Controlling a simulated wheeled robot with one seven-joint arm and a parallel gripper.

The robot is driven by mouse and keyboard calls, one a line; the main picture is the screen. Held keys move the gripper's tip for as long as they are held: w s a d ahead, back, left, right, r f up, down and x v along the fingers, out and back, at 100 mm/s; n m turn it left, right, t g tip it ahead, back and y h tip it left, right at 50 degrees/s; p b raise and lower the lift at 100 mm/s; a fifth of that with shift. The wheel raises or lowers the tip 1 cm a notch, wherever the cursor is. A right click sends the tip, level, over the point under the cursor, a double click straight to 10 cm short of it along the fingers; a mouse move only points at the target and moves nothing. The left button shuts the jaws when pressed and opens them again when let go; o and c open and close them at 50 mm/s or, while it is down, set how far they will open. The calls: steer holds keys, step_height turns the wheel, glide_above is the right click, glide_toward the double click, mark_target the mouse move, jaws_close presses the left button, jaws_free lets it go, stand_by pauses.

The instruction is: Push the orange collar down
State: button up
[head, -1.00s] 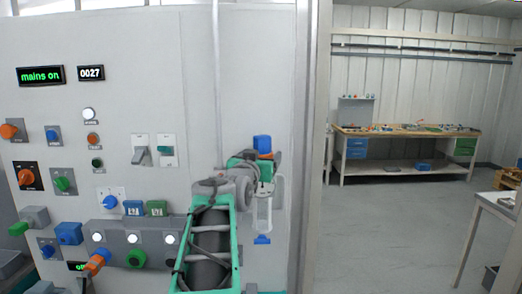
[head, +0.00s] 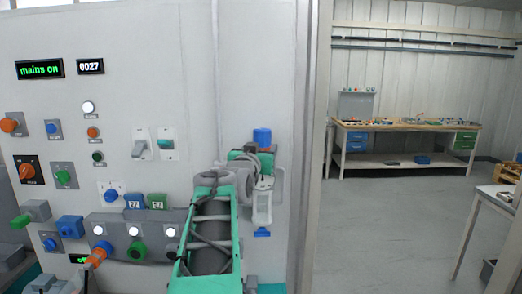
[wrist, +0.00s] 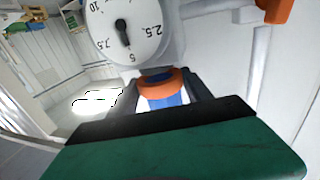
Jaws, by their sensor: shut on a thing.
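The orange collar (wrist: 160,84) shows in the wrist view as a ring around a blue knob (wrist: 160,100). My gripper (wrist: 163,92) has one dark finger on each side of the collar and appears shut on it. In the head view the blue knob (head: 262,136) stands on top of a unit with a clear bowl (head: 262,208) and a blue lower end. My gripper (head: 260,153) is at the knob's base. The collar is hidden in the head view. The round dial gauge (wrist: 130,28) is right beside the collar in the wrist view.
The light panel (head: 120,100) with several knobs, switches and lamps stands to the left of my arm. Another orange part (wrist: 275,8) shows at the top right of the wrist view. A workbench (head: 400,127) stands far back right, with open floor before it.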

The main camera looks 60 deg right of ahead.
jaws_close()
steer(key=f+b, duration=0.2)
steer(key=b, duration=0.1)
steer(key=shift+r, duration=0.15)
steer(key=o, duration=0.8)
jaws_free()
steer(key=o, duration=0.5)
steer(key=shift+c, duration=0.2)
steer(key=shift+r, duration=0.1)
steer(key=shift+a, duration=0.1)
